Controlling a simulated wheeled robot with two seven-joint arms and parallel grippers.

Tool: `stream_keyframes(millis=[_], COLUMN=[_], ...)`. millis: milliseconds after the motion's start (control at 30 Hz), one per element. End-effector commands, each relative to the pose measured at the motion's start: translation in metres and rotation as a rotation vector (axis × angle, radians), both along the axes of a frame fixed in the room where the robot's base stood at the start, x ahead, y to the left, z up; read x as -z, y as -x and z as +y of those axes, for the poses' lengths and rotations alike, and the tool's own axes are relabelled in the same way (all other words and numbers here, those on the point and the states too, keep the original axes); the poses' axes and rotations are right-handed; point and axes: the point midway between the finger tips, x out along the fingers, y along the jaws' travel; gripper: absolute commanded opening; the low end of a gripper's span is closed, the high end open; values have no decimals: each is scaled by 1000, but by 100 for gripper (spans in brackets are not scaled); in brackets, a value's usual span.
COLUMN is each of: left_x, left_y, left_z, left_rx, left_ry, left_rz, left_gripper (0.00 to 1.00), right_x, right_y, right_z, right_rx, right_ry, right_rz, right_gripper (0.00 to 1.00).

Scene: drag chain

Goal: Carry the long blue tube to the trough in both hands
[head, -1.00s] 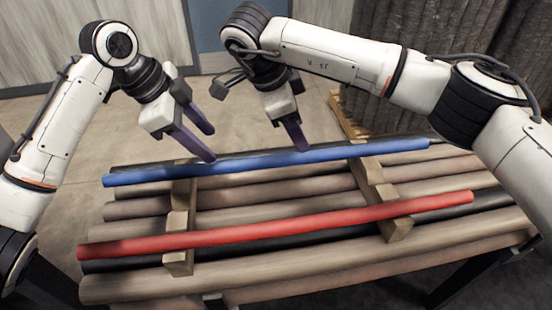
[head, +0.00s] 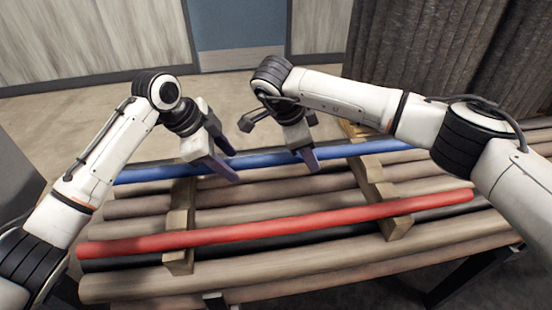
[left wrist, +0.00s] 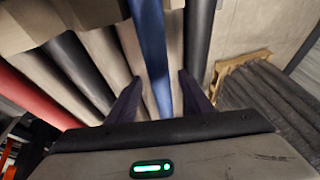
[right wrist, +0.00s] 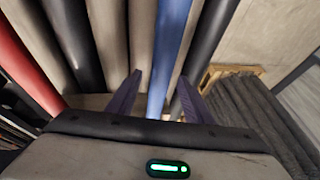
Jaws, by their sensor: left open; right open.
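The long blue tube (head: 272,159) lies across two wooden bearers at the back of the stack. My left gripper (head: 232,164) is open at the tube, left of its middle. In the left wrist view the tube (left wrist: 152,55) runs between the open fingers (left wrist: 158,92). My right gripper (head: 312,160) is open at the tube, right of its middle. I see no trough that I can identify.
A red tube (head: 290,225) lies nearer me across the same wooden bearers (head: 180,225). Brown and black tubes lie below. Dark ribbed rolls (head: 430,60) stand at the back right on a wooden pallet. Open floor (head: 110,115) shows behind the stack.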

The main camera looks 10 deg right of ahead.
Motion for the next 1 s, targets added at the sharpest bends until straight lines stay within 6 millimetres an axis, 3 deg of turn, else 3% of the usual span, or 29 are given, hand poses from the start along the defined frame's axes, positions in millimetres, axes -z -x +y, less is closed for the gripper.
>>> stream_keyframes(millis=[67,333,767,1000], left_x=[0,0,-4,-19], left_y=[0,0,0,0], left_z=[0,0,0,0], left_rx=[0,0,1,0], left_ry=[0,0,2,2], left_rz=[0,1,-2,-2], left_gripper=[46,1,0,0], right_x=[0,0,-3,-19], right_y=[0,0,0,0], right_z=[0,0,0,0], right_rx=[0,0,0,0], right_ry=[0,0,0,0], right_rz=[0,0,-2,-2], right_gripper=[46,1,0,0])
